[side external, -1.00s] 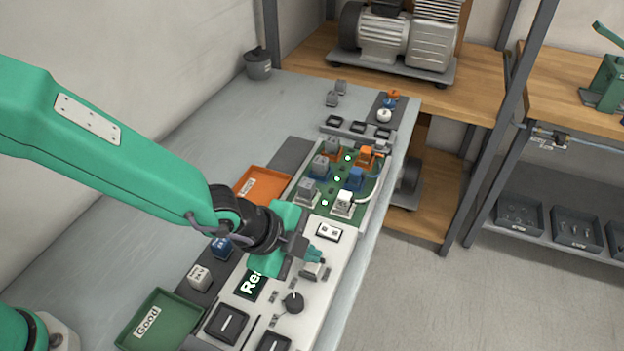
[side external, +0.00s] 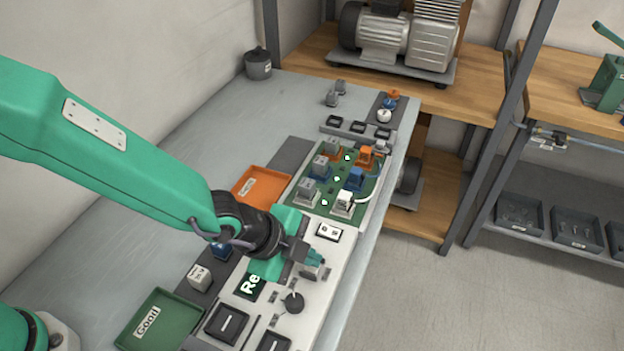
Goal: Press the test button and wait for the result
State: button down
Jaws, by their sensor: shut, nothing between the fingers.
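The light test panel (side external: 322,290) runs along the bench's right side. Its dark display (side external: 251,287) shows white letters starting "Re"; my gripper covers the rest. My gripper (side external: 314,258) is shut and empty, low over the panel, between a white rocker switch (side external: 328,232) and a black knob (side external: 293,302). A small grey part (side external: 312,272) shows just below its fingertips; I cannot tell whether they touch it. No control is readable as the test button; it may be hidden under my gripper. A green board (side external: 330,190) with plugged-in relays and small pale lamps lies behind.
A green tray marked "Good" (side external: 160,322) and an orange tray (side external: 262,185) lie left of the panel. Loose blocks (side external: 199,277) stand between them. Black square pads (side external: 227,324) sit at the front. A compressor (side external: 400,40) stands on the back shelf. The bench's left side is clear.

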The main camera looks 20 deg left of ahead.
aim_at(308, 268)
jog(key=shift+f, duration=0.5)
dwell(0.9)
jog(key=shift+r, duration=0.9)
jog(key=shift+r, duration=0.1)
jog(key=shift+r, duration=2.4)
